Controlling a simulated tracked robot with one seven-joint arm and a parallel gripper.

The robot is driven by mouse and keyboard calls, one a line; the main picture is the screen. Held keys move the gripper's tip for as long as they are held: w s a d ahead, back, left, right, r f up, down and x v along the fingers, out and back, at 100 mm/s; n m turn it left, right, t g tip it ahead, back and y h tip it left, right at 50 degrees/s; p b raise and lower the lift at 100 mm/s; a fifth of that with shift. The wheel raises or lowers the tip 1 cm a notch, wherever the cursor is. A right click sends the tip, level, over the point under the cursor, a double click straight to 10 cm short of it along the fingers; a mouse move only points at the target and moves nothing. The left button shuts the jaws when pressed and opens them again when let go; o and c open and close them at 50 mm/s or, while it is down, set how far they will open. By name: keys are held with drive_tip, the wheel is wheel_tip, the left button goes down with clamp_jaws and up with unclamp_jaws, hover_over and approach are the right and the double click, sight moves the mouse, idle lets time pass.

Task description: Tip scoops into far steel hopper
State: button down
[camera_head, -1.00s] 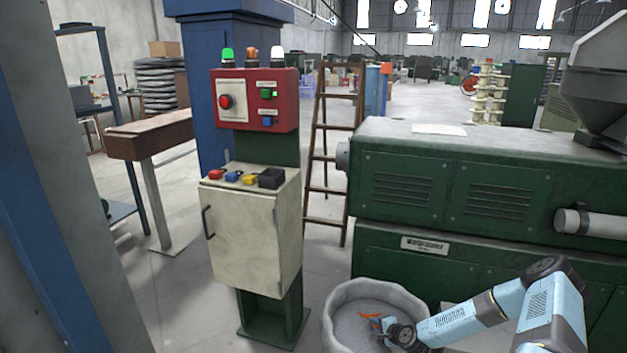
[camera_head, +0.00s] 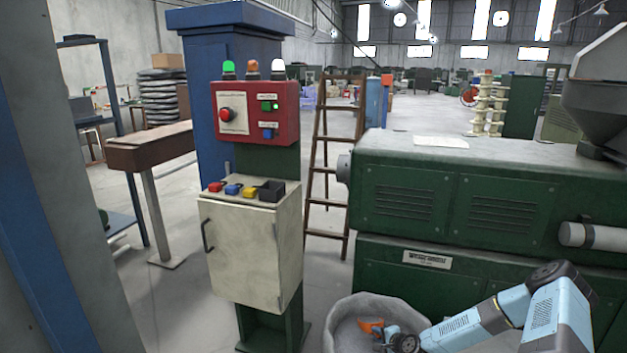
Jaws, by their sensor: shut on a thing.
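An orange scoop (camera_head: 371,326) shows inside the mouth of a grey round bin (camera_head: 341,308) at the bottom of the view. My gripper (camera_head: 384,333) reaches into the bin from the right and is shut on the scoop. The scoop is small here, and I cannot tell whether it holds material. A grey steel hopper (camera_head: 606,92) sits on top of the green machine at the right edge, partly cut off by the frame. The lower part of the bin is out of view.
The green machine (camera_head: 455,205) stands behind the bin and my arm. A cream control cabinet (camera_head: 250,250) with a red button panel (camera_head: 258,115) stands left of the bin. A brown ladder (camera_head: 328,170) stands behind.

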wheel_tip(320, 180, up, 45)
drive_tip(key=s+m+t+h, duration=0.1)
drive_tip(key=m+h, duration=0.4)
drive_tip(key=shift+s+a+m, duration=0.2)
drive_tip(key=shift+a+m, duration=0.1)
idle(1.0)
drive_tip(key=shift+f, duration=0.1)
drive_tip(key=shift+h, duration=0.3)
drive_tip(key=shift+r+n+t+h, duration=0.15)
drive_tip(key=shift+r+n+t, duration=0.2)
drive_tip(key=shift+t, duration=0.65)
drive_tip(key=shift+r+n+t+h, duration=0.2)
drive_tip(key=shift+r+n+t, duration=0.1)
drive_tip(key=shift+t, duration=0.7)
drive_tip(key=shift+r+n+t+h, duration=0.15)
drive_tip(key=shift+r+n+t, duration=0.15)
drive_tip(key=shift+t, duration=0.7)
